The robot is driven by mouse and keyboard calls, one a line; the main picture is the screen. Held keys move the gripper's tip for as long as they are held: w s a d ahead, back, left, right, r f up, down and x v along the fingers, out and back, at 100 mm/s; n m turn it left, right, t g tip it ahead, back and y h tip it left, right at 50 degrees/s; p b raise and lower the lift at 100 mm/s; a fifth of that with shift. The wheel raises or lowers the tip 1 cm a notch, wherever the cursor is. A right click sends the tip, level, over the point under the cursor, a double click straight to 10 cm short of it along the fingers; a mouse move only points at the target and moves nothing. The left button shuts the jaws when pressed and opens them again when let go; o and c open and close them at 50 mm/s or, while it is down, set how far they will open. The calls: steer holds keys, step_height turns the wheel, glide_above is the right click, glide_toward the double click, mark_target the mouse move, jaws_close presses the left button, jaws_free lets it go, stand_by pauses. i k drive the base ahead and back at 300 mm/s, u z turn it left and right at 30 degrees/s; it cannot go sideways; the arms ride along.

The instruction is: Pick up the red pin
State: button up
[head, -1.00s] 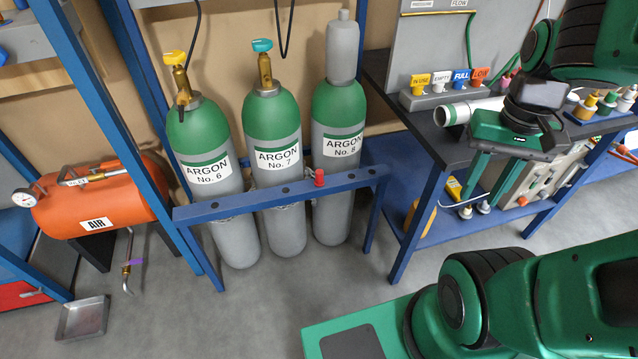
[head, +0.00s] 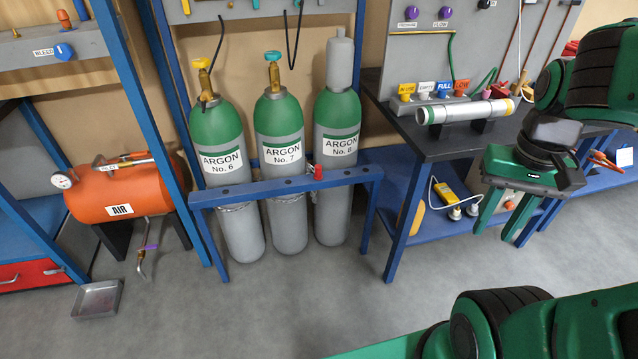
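The red pin (head: 318,172) stands upright on the blue rail (head: 270,186) in front of the gas cylinders, between cylinders No. 7 and No. 8. My gripper (head: 496,230) is to the right of it, in front of the workbench, with its green fingers pointing down. A wide gap separates my gripper from the pin. The pin's lower part is hidden by the rail.
Argon cylinders No. 6 (head: 222,185), No. 7 (head: 281,175) and No. 8 (head: 335,165) stand behind the rail. A blue workbench (head: 405,215) is on the right. An orange air tank (head: 120,195) and a metal tray (head: 98,299) are at left. The grey floor in front is clear.

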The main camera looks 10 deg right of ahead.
mark_target(318, 175)
steer(key=u, duration=0.05)
steer(key=i, duration=1.3)
steer(key=z, duration=0.6)
